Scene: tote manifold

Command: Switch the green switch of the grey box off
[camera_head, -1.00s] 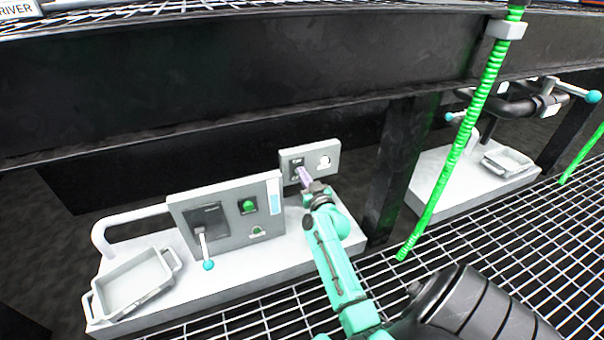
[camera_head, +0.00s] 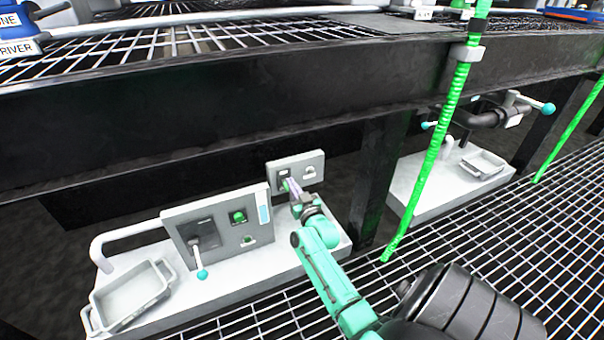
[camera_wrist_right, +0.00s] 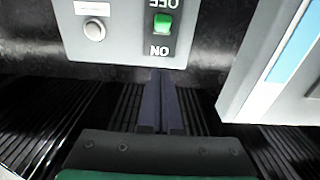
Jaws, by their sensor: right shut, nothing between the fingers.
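The grey box (camera_head: 298,163) is the small panel behind the larger panel in the head view. In the right wrist view, the grey box (camera_wrist_right: 125,52) is upside down at the top, with its green switch (camera_wrist_right: 162,24) between the OFF and ON labels. The green switch (camera_head: 285,186) shows small in the head view beside my fingertips. My right gripper (camera_head: 292,184) is shut and empty. In the wrist view, the right gripper (camera_wrist_right: 160,74) has its fingertips at the box's edge, beyond the ON label and apart from the switch. My left gripper is out of view.
A larger grey panel (camera_head: 262,236) with a lever (camera_head: 200,262) and a green button stands close beside my right gripper. A white tray (camera_head: 130,297) lies at left. A dark post (camera_head: 372,190) and a green hose (camera_head: 435,150) stand to the right.

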